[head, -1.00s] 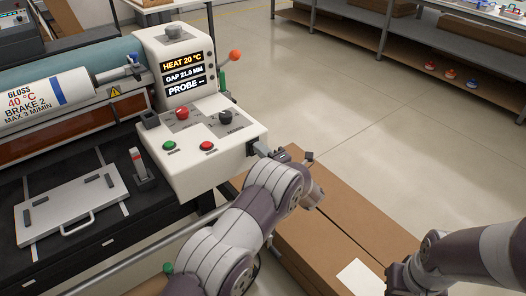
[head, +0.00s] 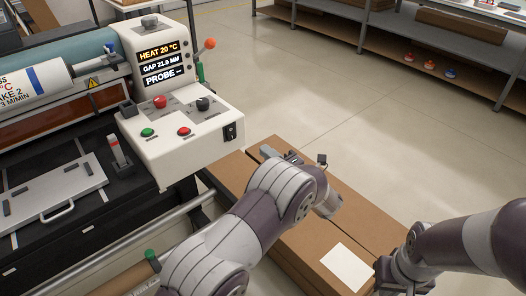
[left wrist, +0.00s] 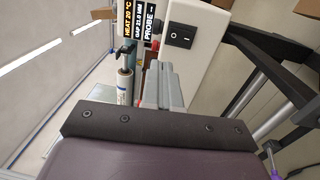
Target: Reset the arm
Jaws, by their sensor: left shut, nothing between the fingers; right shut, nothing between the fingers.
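My left arm reaches across the lower middle of the head view. My left gripper (head: 269,153) is shut and empty, over the brown cardboard boxes and to the right of the machine's white control console (head: 190,145). In the left wrist view, its closed grey fingers (left wrist: 164,88) point towards the console's side with the black rocker switch (left wrist: 181,34). That switch also shows in the head view (head: 230,132), with a gap between it and the fingers. My right gripper (head: 384,273) is at the lower right, shut; its fingertips are hard to make out.
Long cardboard boxes (head: 365,215) lie below both arms, with a white sheet (head: 347,266) on top. The machine with its roller and a metal plate (head: 55,190) fills the left. A shelf (head: 400,52) stands at the back right. The floor between is clear.

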